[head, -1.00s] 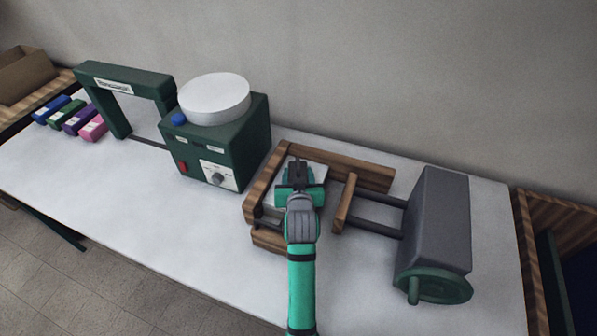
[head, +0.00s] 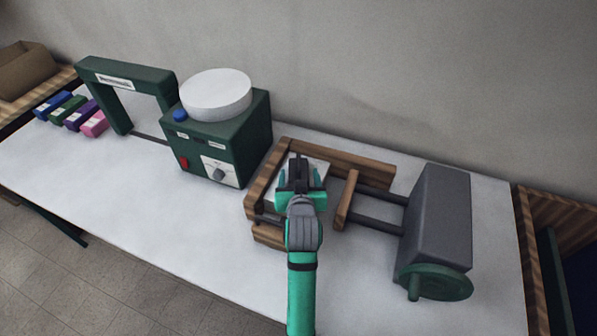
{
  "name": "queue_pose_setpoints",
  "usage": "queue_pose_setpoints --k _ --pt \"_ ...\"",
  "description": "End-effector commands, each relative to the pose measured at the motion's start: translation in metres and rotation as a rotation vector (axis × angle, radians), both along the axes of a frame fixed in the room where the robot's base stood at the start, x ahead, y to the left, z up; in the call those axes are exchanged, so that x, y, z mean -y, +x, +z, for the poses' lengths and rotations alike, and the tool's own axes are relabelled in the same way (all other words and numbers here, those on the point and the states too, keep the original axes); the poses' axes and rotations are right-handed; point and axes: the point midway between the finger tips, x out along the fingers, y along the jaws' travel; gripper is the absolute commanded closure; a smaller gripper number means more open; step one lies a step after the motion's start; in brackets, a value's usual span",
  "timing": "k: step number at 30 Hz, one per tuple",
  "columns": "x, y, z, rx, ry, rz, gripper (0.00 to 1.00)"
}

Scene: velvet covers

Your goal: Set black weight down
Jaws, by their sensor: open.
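My gripper (head: 298,178) is open over the wooden frame (head: 345,157) on the white table. A small dark shape shows at its tip, between and around the fingers. I cannot tell whether this is the black weight or only the dark fingers. I see no black weight clearly anywhere else. A pale, flat piece (head: 320,169) lies inside the frame, partly hidden under my gripper.
A grey block with a green handwheel (head: 435,282) and dark rods stands right of the frame. A green box with a white round top (head: 216,95) stands to the left. Farther left are a green arch (head: 124,78) and several coloured blocks (head: 73,115).

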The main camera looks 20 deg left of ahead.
Motion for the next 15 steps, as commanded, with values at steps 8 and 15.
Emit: queue_pose_setpoints --k 8,15 --pt "0.017 -0.049 0.021 0.000 0.002 0.001 0.34" --pt "0.025 -0.070 0.031 0.000 0.001 0.002 0.34"
